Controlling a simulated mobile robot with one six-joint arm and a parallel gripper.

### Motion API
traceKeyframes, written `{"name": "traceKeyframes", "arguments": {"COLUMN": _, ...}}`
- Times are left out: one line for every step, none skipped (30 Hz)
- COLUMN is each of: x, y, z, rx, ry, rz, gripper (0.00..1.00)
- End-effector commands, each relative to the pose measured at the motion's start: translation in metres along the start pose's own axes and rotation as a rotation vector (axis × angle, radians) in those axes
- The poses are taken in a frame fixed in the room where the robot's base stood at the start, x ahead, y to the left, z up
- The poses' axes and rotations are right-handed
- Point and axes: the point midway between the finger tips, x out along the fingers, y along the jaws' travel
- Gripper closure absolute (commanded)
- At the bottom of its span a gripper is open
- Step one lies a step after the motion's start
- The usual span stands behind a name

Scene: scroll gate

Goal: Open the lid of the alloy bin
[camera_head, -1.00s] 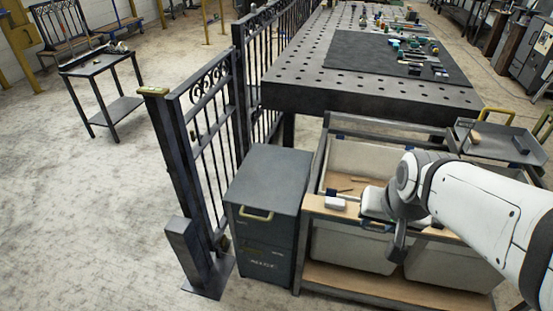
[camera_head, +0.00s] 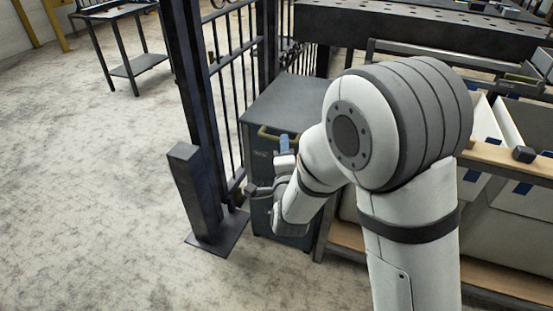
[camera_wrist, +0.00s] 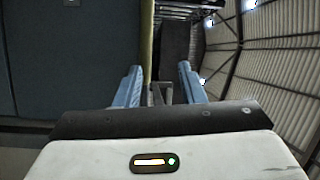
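The alloy bin (camera_head: 257,165) is a dark grey box beside the gate, and its flat lid (camera_head: 285,98) lies shut on top. A brass handle (camera_head: 268,133) sits on the upper front of the bin. My gripper (camera_head: 284,145) is at the bin's front, close to the handle; my arm hides much of the bin's right side and front. In the wrist view my gripper (camera_wrist: 160,85) is open, its two blue fingers apart. The brass handle (camera_wrist: 147,45) runs upright in that view, near the left finger, beside the bin's dark face (camera_wrist: 70,55). I cannot tell whether they touch.
A dark metal gate post (camera_head: 187,90) with a short block (camera_head: 205,195) at its foot stands just left of the bin. A cart with pale bins (camera_head: 515,145) is to the right. The perforated workbench (camera_head: 420,25) is behind.

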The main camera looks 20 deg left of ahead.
Motion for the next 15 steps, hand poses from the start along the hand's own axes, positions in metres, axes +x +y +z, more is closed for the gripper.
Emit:
{"name": "traceKeyframes", "arguments": {"x": -0.003, "y": 0.018, "z": 0.011, "rx": 0.022, "ry": 0.000, "rz": -0.030, "gripper": 0.64}}
{"name": "traceKeyframes", "arguments": {"x": -0.005, "y": 0.021, "z": 0.015, "rx": 0.037, "ry": 0.003, "rz": -0.048, "gripper": 0.64}}
{"name": "traceKeyframes", "arguments": {"x": -0.006, "y": 0.023, "z": 0.020, "rx": 0.053, "ry": 0.006, "rz": -0.070, "gripper": 0.64}}
{"name": "traceKeyframes", "arguments": {"x": -0.007, "y": 0.025, "z": 0.022, "rx": 0.064, "ry": 0.008, "rz": -0.085, "gripper": 0.64}}
{"name": "traceKeyframes", "arguments": {"x": -0.008, "y": 0.026, "z": 0.024, "rx": 0.072, "ry": 0.009, "rz": -0.096, "gripper": 0.64}}
{"name": "traceKeyframes", "arguments": {"x": -0.009, "y": 0.027, "z": 0.027, "rx": 0.081, "ry": 0.010, "rz": -0.109, "gripper": 0.64}}
{"name": "traceKeyframes", "arguments": {"x": -0.009, "y": 0.027, "z": 0.028, "rx": 0.088, "ry": 0.010, "rz": -0.117, "gripper": 0.64}}
{"name": "traceKeyframes", "arguments": {"x": -0.008, "y": 0.026, "z": 0.028, "rx": 0.092, "ry": 0.011, "rz": -0.123, "gripper": 0.64}}
{"name": "traceKeyframes", "arguments": {"x": -0.006, "y": 0.026, "z": 0.029, "rx": 0.095, "ry": 0.012, "rz": -0.128, "gripper": 0.64}}
{"name": "traceKeyframes", "arguments": {"x": -0.003, "y": 0.025, "z": 0.029, "rx": 0.096, "ry": 0.013, "rz": -0.129, "gripper": 0.64}}
{"name": "traceKeyframes", "arguments": {"x": 0.000, "y": 0.025, "z": 0.028, "rx": 0.097, "ry": 0.014, "rz": -0.130, "gripper": 0.64}}
{"name": "traceKeyframes", "arguments": {"x": 0.006, "y": 0.024, "z": 0.028, "rx": 0.097, "ry": 0.015, "rz": -0.130, "gripper": 0.64}}
{"name": "traceKeyframes", "arguments": {"x": 0.011, "y": 0.023, "z": 0.027, "rx": 0.097, "ry": 0.016, "rz": -0.130, "gripper": 0.64}}
{"name": "traceKeyframes", "arguments": {"x": 0.015, "y": 0.022, "z": 0.027, "rx": 0.096, "ry": 0.015, "rz": -0.130, "gripper": 0.64}}
{"name": "traceKeyframes", "arguments": {"x": 0.022, "y": 0.022, "z": 0.028, "rx": 0.096, "ry": 0.014, "rz": -0.130, "gripper": 0.64}}
